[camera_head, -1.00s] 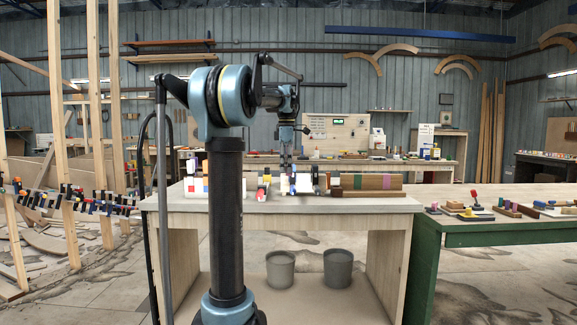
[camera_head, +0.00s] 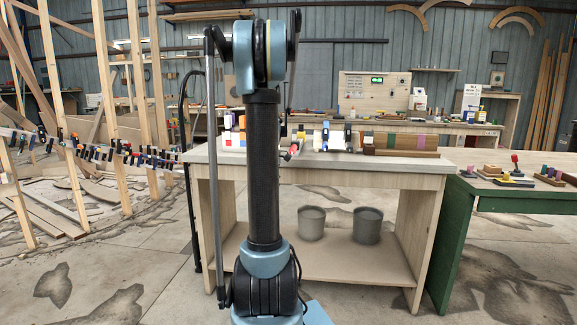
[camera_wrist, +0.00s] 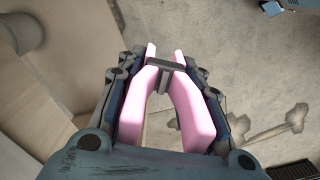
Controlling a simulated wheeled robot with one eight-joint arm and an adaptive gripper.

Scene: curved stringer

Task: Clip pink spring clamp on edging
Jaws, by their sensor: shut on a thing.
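In the wrist view my gripper (camera_wrist: 162,92) is shut on the pink spring clamp (camera_wrist: 192,112). Its pink handles lie between the fingers, and its grey pivot bar shows between the arms. The clamp is held in the air, with floor and wooden panels beyond it. In the head view my arm's column hides the gripper and the clamp. At the left of the head view a long pale edging strip (camera_head: 32,139), with several dark and coloured clamps on it, runs across upright wooden posts. The edging cannot be made out in the wrist view.
A wooden bench (camera_head: 330,165) with coloured blocks and clamps stands ahead. Two grey buckets (camera_head: 367,226) stand on its lower shelf. A green-sided bench (camera_head: 452,235) adjoins it at right. Planks lie below the posts (camera_head: 137,90) at left. Open floor lies between the posts and bench.

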